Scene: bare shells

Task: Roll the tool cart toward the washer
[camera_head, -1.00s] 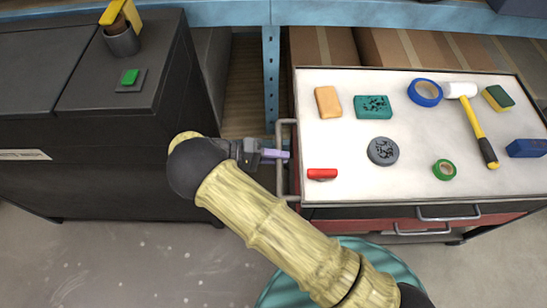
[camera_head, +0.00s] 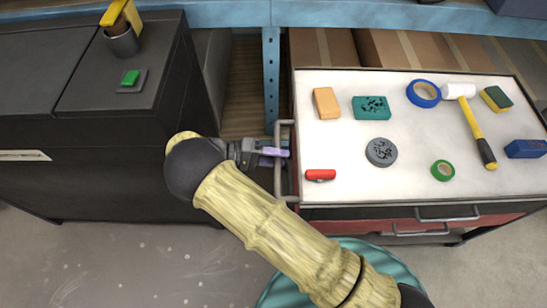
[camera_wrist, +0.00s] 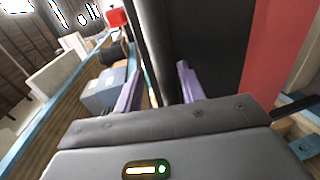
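The tool cart (camera_head: 345,190) has a white top and red drawers and stands at the right in the head view. Its grey handle (camera_head: 278,183) is on its left end. My gripper (camera_head: 274,156) is at that handle, its lavender fingers reaching across the bar. In the wrist view the two fingers (camera_wrist: 160,88) stand apart with a dark bar between them, and a gap shows beside the bar; firm contact is not visible. The dark, boxy machine at the left, likely the washer (camera_head: 100,175), stands apart from the cart.
Tape rolls, sponges, a mallet (camera_head: 474,125) and a red item (camera_head: 320,175) lie on the cart top. A cup (camera_head: 122,42) stands on the dark machine. A blue shelf post (camera_head: 271,85) rises behind the gap. Grey floor (camera_head: 150,265) is clear in front.

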